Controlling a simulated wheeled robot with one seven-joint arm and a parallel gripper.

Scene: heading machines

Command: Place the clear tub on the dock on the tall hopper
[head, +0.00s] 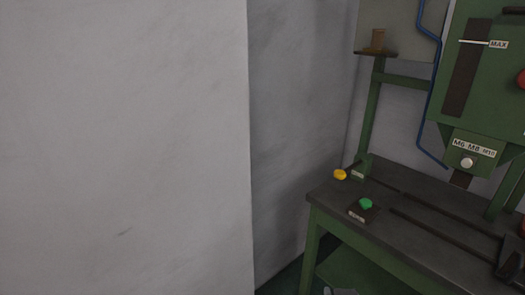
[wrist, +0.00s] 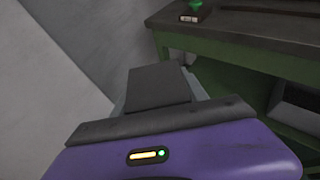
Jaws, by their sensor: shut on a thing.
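My gripper (wrist: 158,88) shows in the wrist view as a purple body with a dark crossbar and a dark finger. It is shut on a pale, see-through thing, seemingly the clear tub (wrist: 193,84), whose edges show on either side of the finger. The finger hides most of it. In the head view, a green machine with a dark sight slot and a MAX label, which looks like the hopper (head: 505,75), stands at the upper right, cut by the frame edge. I cannot clearly make out a dock; a small bracket shelf (head: 370,53) with a brown piece sits left of the machine.
A dark-topped green bench (head: 425,232) stands below the machine, with a green button (head: 366,203) and a yellow knob (head: 340,174). The bench also shows in the wrist view (wrist: 240,50). A pale wall corner (head: 125,150) fills the head view's left half.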

